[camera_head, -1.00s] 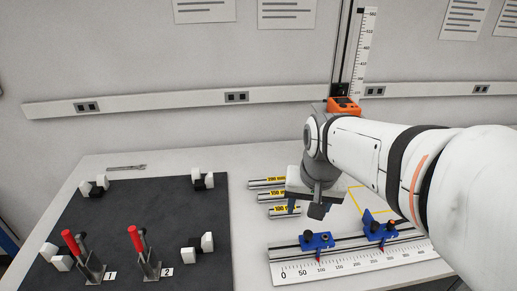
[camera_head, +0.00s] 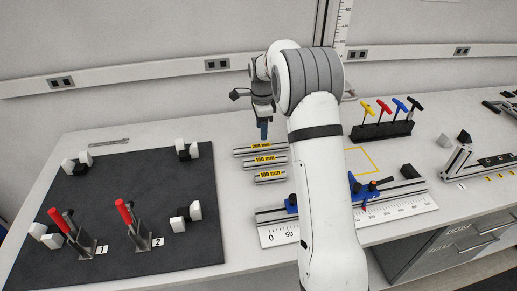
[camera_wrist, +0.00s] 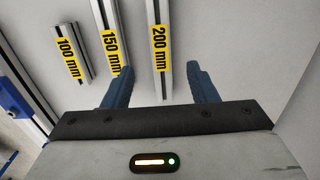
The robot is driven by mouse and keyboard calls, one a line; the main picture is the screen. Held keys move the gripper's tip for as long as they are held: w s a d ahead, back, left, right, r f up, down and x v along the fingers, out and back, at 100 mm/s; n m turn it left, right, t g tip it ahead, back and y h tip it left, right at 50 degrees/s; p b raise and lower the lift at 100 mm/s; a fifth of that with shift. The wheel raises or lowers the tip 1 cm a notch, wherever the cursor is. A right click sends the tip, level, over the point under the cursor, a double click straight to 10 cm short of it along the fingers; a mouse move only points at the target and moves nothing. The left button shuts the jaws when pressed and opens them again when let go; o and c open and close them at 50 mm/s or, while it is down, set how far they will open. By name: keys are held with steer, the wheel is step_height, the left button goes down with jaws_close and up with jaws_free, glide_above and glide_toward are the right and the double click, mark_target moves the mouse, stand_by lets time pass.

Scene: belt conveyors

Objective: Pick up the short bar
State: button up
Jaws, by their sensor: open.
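The short bar, labelled 100 mm (camera_head: 270,176), lies nearest the front of three parallel silver bars with yellow labels on the bench. In the wrist view the short bar (camera_wrist: 73,52) is at the left, outside my fingers. The 150 mm bar (camera_head: 264,161) and the 200 mm bar (camera_head: 260,149) lie behind it. My gripper (camera_head: 264,133) is near the back end of the row. In the wrist view my gripper (camera_wrist: 160,70) is open and empty, with blue fingers either side of the 200 mm bar (camera_wrist: 162,50) in the picture. The left finger overlaps the 150 mm bar (camera_wrist: 109,38).
A ruler rail with blue stops (camera_head: 380,189) lies in front of the bars. A dark mat (camera_head: 120,200) with red-handled clamps is left. A rack of coloured T-handles (camera_head: 382,131) stands behind right. A yellow outlined square (camera_head: 375,155) is empty.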

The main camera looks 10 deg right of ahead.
mark_target(261, 145)
step_height(261, 145, down, 7)
steer(key=shift+f+p, duration=0.15)
steer(key=shift+p, duration=0.65)
jaws_close()
